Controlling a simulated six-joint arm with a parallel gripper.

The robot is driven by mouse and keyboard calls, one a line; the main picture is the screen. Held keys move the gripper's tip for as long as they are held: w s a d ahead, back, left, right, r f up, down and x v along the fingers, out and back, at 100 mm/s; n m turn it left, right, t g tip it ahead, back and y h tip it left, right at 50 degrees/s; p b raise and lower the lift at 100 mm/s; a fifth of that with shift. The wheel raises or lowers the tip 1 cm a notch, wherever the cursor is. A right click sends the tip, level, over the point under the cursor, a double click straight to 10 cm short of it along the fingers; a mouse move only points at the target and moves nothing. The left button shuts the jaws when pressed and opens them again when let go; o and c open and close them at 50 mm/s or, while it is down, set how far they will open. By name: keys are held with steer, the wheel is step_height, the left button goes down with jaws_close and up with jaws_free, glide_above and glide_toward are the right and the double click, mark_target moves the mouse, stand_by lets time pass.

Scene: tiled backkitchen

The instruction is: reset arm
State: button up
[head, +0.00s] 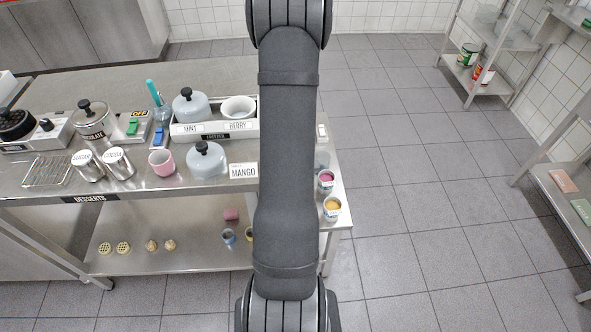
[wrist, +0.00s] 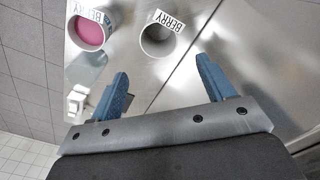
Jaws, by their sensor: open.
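My arm (head: 287,150) rises straight through the middle of the head view and hides part of the counter. My gripper (wrist: 162,70) shows only in the wrist view. Its two blue fingers are spread apart with nothing between them. It points at the steel counter top (wrist: 150,85). Beyond the fingertips are a tub with pink content (wrist: 90,32) and a dark round opening (wrist: 158,40) with a BERRY label beside it. I cannot tell the height of the fingers above the counter.
Tiled floor (head: 430,200) is clear to the right, before shelving (head: 490,80).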

steer(key=shift+f, duration=0.1)
step_height(320, 180, down, 12)
steer(key=shift+f, duration=0.1)
steer(key=shift+r, duration=0.2)
stand_by(0.4)
steer(key=shift+r, duration=0.1)
